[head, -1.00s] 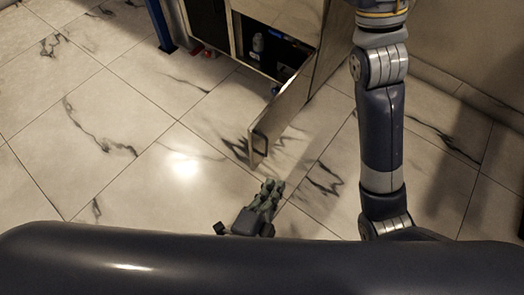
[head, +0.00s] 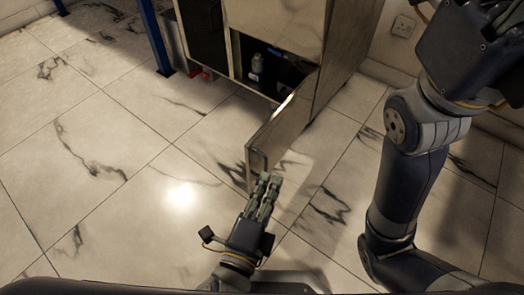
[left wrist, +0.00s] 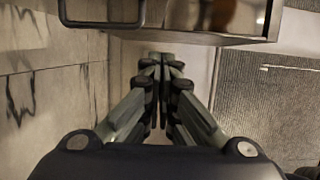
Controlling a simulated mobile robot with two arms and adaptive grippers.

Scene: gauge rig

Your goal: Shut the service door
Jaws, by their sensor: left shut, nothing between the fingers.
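The service door (head: 284,132) stands open, swung out from the cabinet (head: 340,50), its free end toward me. A dark handle (head: 258,162) is near that free end. My left gripper (head: 269,180) is shut and empty, its fingertips close by the door's free end in the head view. In the left wrist view, the shut fingertips (left wrist: 160,62) are just below the door's edge (left wrist: 195,37), with the dark handle (left wrist: 103,20) up and left. I cannot tell whether they touch the door. My right gripper (head: 495,22) is partly cut off at the upper right; its fingers are unclear.
The open compartment holds a small bottle (head: 257,66) and other dark items. A blue post (head: 156,38) and red items (head: 206,75) stand left of the cabinet. The marble floor (head: 110,150) to the left is clear. A wall socket (head: 403,27) is behind.

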